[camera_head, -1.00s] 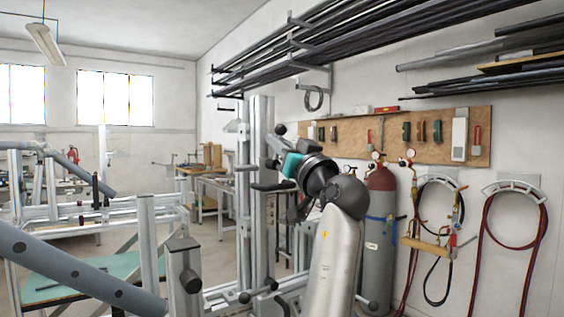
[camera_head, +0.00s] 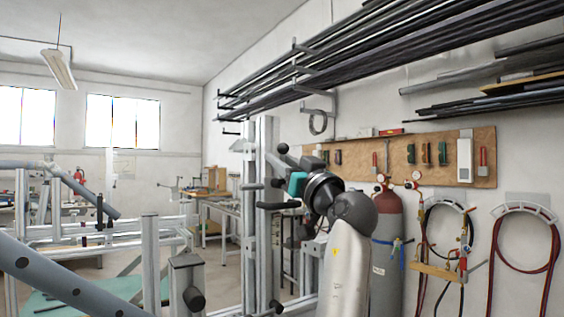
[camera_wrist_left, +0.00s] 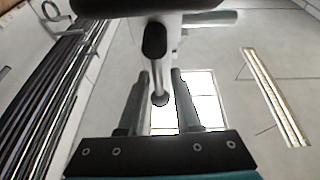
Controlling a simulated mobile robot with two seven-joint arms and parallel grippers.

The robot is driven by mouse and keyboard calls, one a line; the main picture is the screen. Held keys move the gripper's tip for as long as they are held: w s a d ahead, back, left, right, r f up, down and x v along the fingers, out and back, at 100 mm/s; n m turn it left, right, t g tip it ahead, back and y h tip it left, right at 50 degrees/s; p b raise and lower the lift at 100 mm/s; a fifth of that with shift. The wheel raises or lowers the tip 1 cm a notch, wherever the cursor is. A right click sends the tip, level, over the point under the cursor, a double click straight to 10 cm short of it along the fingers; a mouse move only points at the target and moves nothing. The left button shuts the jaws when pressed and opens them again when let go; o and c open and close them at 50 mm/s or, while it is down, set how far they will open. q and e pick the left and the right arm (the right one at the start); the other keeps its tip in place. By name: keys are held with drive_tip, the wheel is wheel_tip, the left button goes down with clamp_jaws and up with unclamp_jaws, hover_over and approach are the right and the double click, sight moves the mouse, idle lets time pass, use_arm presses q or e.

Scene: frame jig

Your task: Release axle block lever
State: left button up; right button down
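My left gripper (camera_head: 279,182), with a teal body, is beside the upright aluminium post (camera_head: 265,240) that carries black clamp levers. In the left wrist view its two fingers (camera_wrist_left: 160,85) stand apart. A lever with a black grip (camera_wrist_left: 155,40) and a round knob end (camera_wrist_left: 160,99) shows in line with the gap between them. I cannot tell whether the fingers touch it. In the head view, a black handle (camera_head: 278,205) sticks out just below the gripper, and a round black knob (camera_head: 282,148) is above it. The axle block itself is not clearly distinguishable. My right gripper is not in view.
A large grey tube (camera_head: 60,285) crosses the lower left, near a short post with a black knob (camera_head: 194,299). A gas cylinder (camera_head: 386,250) stands behind my left arm. Hoses (camera_head: 525,250) hang on the right wall. Long bars fill a rack (camera_head: 380,60) above.

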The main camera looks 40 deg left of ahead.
use_arm(q)
drive_tip(key=shift+o, duration=0.6)
drive_tip(key=shift+f, duration=0.1)
drive_tip(key=shift+d+f, duration=0.1)
drive_tip(key=shift+d, duration=0.1)
drive_tip(key=b+v, duration=0.1)
drive_tip(key=v, duration=1.3)
drive_tip(key=shift+s+d, duration=0.2)
drive_tip(key=shift+d, duration=0.1)
